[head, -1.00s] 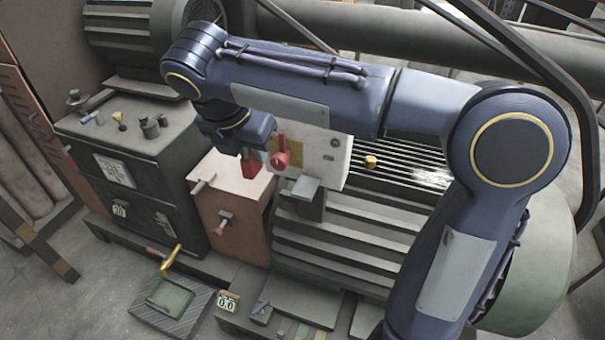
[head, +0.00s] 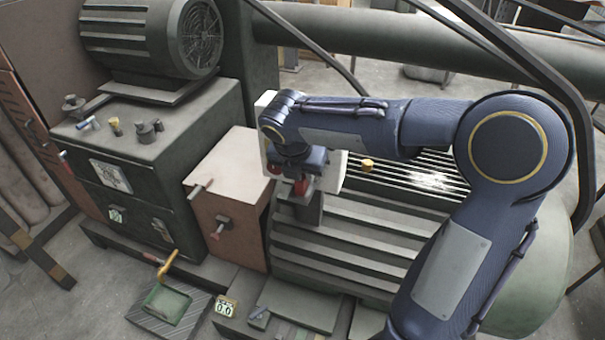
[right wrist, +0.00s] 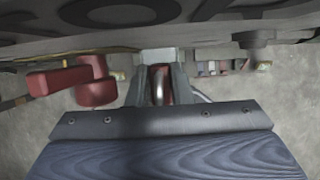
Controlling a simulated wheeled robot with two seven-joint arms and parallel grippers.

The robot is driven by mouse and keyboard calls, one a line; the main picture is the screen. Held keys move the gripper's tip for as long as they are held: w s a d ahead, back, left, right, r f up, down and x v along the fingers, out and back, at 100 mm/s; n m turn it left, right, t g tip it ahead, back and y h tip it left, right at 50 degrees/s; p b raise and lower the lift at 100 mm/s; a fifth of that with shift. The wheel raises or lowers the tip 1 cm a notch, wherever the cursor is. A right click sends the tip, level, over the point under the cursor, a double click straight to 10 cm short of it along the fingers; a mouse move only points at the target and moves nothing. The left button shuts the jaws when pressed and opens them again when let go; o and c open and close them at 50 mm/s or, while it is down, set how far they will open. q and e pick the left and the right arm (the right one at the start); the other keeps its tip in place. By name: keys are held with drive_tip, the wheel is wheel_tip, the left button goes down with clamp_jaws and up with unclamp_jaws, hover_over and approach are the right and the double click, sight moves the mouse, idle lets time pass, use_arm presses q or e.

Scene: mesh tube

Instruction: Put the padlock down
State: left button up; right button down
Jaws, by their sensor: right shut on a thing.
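The red padlock (head: 301,188) shows just under my right gripper (head: 299,178) in the head view. The right wrist view shows my right gripper (right wrist: 159,88) shut on the padlock (right wrist: 160,76), with its bright shackle between the two fingers. In the head view the padlock is right over the small grey stand (head: 308,210) in front of the white panel (head: 331,170); I cannot tell if they touch. A light grey block (right wrist: 157,55) lies just beyond the fingertips. My left gripper is not in view.
A red handle (right wrist: 92,82) sits close left of the fingers; it also shows in the head view (head: 273,170). A cabinet with a pale top (head: 235,165) stands to the left. A yellow knob (head: 367,165) is to the right. A green tray (head: 167,306) is low in front.

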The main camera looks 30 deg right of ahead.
drive_tip(key=shift+f, duration=0.2)
drive_tip(key=shift+s+a+f, duration=0.1)
drive_tip(key=shift+f, duration=0.5)
drive_tip(key=c, duration=1.3)
unclamp_jaws()
drive_tip(key=shift+s+f, duration=0.1)
drive_tip(key=shift+f, duration=0.05)
drive_tip(key=w+v, duration=0.1)
drive_tip(key=v, duration=1.1)
drive_tip(key=s+a+f+m+t+y, duration=0.1)
drive_tip(key=s+f+m, duration=0.4)
drive_tip(key=s+m, duration=0.5)
drive_tip(key=s+a+f+m+t+y, duration=0.1)
drive_tip(key=s+f+m+y, duration=0.4)
drive_tip(key=m, duration=1.3)
drive_tip(key=s+a+y, duration=0.1)
drive_tip(key=s, duration=0.3)
drive_tip(key=shift+s+a+t+p, duration=0.35)
drive_tip(key=shift+s+t, duration=0.05)
